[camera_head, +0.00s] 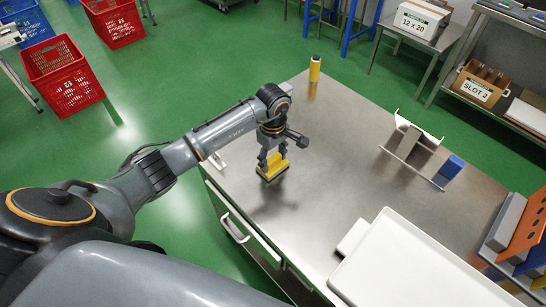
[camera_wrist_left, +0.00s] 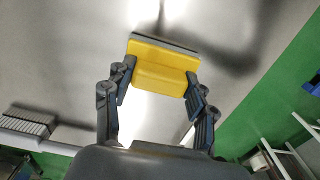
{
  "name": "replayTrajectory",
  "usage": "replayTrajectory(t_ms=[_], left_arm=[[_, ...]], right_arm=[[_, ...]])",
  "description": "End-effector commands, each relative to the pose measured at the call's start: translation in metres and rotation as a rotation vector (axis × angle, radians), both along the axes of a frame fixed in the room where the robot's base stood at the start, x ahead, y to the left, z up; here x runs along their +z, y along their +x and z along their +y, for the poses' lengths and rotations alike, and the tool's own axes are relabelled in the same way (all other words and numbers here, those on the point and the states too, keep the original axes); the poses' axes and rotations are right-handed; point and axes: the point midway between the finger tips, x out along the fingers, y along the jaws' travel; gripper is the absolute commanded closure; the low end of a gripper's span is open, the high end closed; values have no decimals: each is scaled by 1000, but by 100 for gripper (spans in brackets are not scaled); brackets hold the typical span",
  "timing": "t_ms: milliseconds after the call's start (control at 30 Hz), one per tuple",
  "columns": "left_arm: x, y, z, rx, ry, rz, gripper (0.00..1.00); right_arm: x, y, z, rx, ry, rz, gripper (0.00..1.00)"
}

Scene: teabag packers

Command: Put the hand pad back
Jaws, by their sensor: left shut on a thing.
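The hand pad (camera_head: 275,167) is a yellow block with a dark grey base. My left gripper (camera_head: 273,160) is shut on its yellow part, over the metal table (camera_head: 320,205) near its left edge. In the left wrist view, the pad (camera_wrist_left: 165,68) sits between both fingers of the gripper (camera_wrist_left: 162,85), its grey side facing away from me. I cannot tell whether its base touches the table. My right gripper is not in view.
A yellow cylinder (camera_head: 315,70) stands at the table's far corner. A metal holder (camera_head: 412,152) and a blue block (camera_head: 453,166) stand to the right. A large white tray (camera_head: 400,285) fills the near right. A drawer handle (camera_head: 234,228) juts from the left side. The middle is clear.

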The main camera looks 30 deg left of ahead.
Motion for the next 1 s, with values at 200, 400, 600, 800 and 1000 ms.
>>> replayTrajectory(t_ms=[200, 400, 600, 800, 1000], left_arm=[[-2, 0, 0, 0, 0, 0, 22], [-2, 0, 0, 0, 0, 0, 22], [3, 0, 0, 0, -1, 0, 22], [32, 2, 1, -2, 2, -7, 22], [76, 1, 1, -2, 2, -7, 22]], right_arm=[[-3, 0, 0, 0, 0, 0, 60], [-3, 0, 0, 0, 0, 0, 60], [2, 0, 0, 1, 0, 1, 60], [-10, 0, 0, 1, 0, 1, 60], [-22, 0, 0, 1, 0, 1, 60]])
